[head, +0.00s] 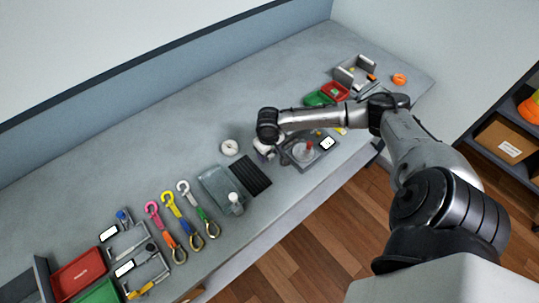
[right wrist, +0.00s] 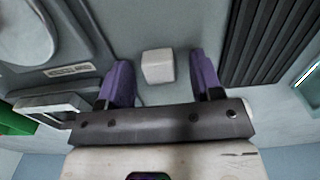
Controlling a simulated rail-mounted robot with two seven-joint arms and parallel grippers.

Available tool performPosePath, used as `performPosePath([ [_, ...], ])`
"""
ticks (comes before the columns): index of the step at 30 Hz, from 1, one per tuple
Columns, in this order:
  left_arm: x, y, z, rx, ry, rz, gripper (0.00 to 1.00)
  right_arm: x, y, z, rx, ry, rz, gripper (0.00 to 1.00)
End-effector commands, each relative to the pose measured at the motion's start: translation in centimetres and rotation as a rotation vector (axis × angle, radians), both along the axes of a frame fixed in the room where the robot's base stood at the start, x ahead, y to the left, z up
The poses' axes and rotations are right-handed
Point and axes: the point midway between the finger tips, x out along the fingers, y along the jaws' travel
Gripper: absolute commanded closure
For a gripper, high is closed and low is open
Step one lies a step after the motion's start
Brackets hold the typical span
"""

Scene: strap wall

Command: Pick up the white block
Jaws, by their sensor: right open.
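The white block (right wrist: 158,66) is a small pale cube on the grey surface, shown in the right wrist view. My right gripper (right wrist: 161,76) is open, with one purple finger on each side of the block and a visible gap on both sides. I cannot tell its exact height above the surface. In the head view my right gripper (head: 266,152) is over the middle of the bench, between the ribbed black mat and the grey tray with the red knob. It hides the block there. My left gripper is not in view.
The ribbed black mat (head: 250,175) and the grey tray (head: 325,158) with a red knob (head: 308,146) flank the spot. A white roll (head: 229,147) lies close behind. Coloured hooks (head: 171,199) and bins (head: 79,272) are further left. The bench's back middle is clear.

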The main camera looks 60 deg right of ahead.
Motion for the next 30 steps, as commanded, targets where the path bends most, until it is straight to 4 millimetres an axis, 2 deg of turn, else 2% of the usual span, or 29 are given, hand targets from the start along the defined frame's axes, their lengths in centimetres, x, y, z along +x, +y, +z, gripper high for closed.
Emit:
performPosePath([
  [2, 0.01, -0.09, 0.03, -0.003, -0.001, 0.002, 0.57, 0.0, 0.0, 0.04, 0.0, 0.0, 0.0, 0.41],
  [18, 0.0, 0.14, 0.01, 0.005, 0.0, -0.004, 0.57, 0.0, 0.0, 0.08, 0.0, 0.0, 0.0, 0.93],
  [26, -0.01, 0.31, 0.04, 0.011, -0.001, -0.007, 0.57, 0.01, -0.01, 0.19, 0.0, 0.0, 0.0, 0.93],
  [30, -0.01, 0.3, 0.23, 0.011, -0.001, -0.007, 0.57, 0.03, -0.01, 0.93, 0.0, -0.001, 0.001, 0.93],
])
